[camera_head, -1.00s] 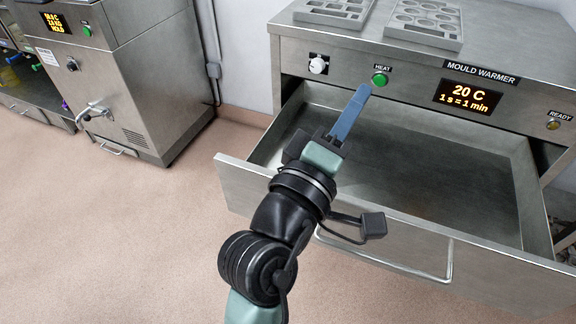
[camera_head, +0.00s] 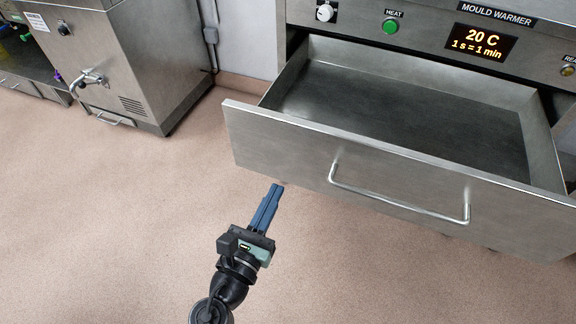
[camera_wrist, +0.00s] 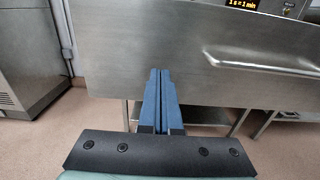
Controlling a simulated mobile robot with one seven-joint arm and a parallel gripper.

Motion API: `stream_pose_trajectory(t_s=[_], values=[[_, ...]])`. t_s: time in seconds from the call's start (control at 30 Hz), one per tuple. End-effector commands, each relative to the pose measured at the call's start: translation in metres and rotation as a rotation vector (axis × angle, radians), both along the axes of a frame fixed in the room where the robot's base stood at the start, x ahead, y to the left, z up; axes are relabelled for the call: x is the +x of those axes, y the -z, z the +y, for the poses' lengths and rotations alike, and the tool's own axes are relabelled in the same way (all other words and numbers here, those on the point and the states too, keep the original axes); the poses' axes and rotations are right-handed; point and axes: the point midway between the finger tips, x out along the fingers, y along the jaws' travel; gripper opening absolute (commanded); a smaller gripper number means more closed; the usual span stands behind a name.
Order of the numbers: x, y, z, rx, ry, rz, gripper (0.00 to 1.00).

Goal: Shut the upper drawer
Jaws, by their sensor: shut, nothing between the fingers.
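The upper drawer (camera_head: 400,105) of the mould warmer is pulled out and looks empty inside. Its steel front (camera_head: 285,145) carries a bar handle (camera_head: 398,203) along the middle. In the wrist view the drawer front (camera_wrist: 125,60) fills the upper middle, with the handle (camera_wrist: 255,68) to the right. My gripper (camera_head: 275,190) is shut and empty, with its blue fingers pointing toward the drawer front from the near side, left of the handle. In the wrist view the fingertips (camera_wrist: 160,72) overlap the lower part of the front; I cannot tell whether they touch it.
The mould warmer (camera_head: 430,28) has a white knob (camera_head: 325,13), a green HEAT button (camera_head: 390,26) and a display (camera_head: 480,42) reading 20 C. Another steel machine with a tap (camera_head: 88,82) stands at the left. The floor (camera_head: 130,220) between is clear.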

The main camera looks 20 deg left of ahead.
Motion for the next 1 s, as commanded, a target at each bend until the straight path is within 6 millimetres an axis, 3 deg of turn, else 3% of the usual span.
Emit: stream_pose_trajectory(t_s=[0.2, 0.4, 1.0], values=[[0.047, 0.0, 0.001, 0.002, 0.002, -0.003, 0.0], [0.071, 0.0, 0.002, 0.002, 0.002, -0.001, 0.0], [0.082, 0.0, 0.003, 0.003, 0.0, -0.001, 0.0]])
